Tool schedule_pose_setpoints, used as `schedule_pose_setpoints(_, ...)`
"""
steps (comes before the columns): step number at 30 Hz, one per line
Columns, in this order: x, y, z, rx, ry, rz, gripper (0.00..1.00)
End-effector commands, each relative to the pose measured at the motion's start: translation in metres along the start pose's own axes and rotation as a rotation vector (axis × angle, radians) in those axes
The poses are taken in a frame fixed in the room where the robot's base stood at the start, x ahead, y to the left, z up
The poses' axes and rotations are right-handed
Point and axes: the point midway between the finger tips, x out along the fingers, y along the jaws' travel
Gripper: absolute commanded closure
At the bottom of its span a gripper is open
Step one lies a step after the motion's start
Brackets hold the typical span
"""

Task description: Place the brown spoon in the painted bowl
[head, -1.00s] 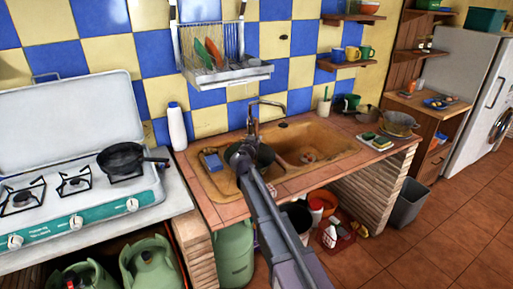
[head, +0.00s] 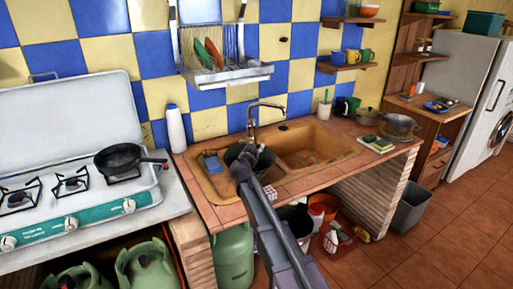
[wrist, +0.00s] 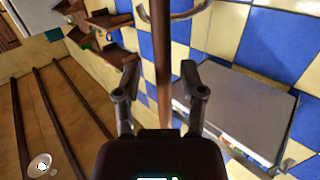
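My gripper (wrist: 158,68) shows with its two fingers apart in the wrist view. A long brown bar (wrist: 163,45) stands between the fingers, with clear gaps on both sides; I cannot tell whether it is the spoon or something behind. In the head view my gripper end (head: 245,165) is over the left part of the sink, in front of a dark pot (head: 236,153); its fingers are too small to make out. No spoon can be singled out in the head view. A bowl (head: 399,121) stands at the counter's right end; I cannot tell whether it is the painted one.
The tap (head: 251,118) rises behind the sink (head: 325,153). A dish rack (head: 228,76) hangs above. A white bottle (head: 176,130) stands left of the sink, and a pan (head: 119,157) is on the stove. A small checkered item (head: 271,194) lies beside my arm.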

Motion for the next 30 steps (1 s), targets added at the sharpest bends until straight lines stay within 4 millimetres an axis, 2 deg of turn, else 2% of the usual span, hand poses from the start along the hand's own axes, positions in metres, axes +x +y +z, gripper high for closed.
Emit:
schedule_pose_setpoints(8,-0.001,0.000,0.000,0.000,0.000,-0.001,0.47)
schedule_pose_setpoints(14,-0.010,0.000,0.000,0.000,0.000,-0.001,0.47)
schedule_pose_setpoints(20,-0.034,0.001,-0.001,-0.001,0.000,-0.002,0.47)
schedule_pose_setpoints(30,-0.088,0.002,-0.001,0.000,0.000,-0.001,0.47)
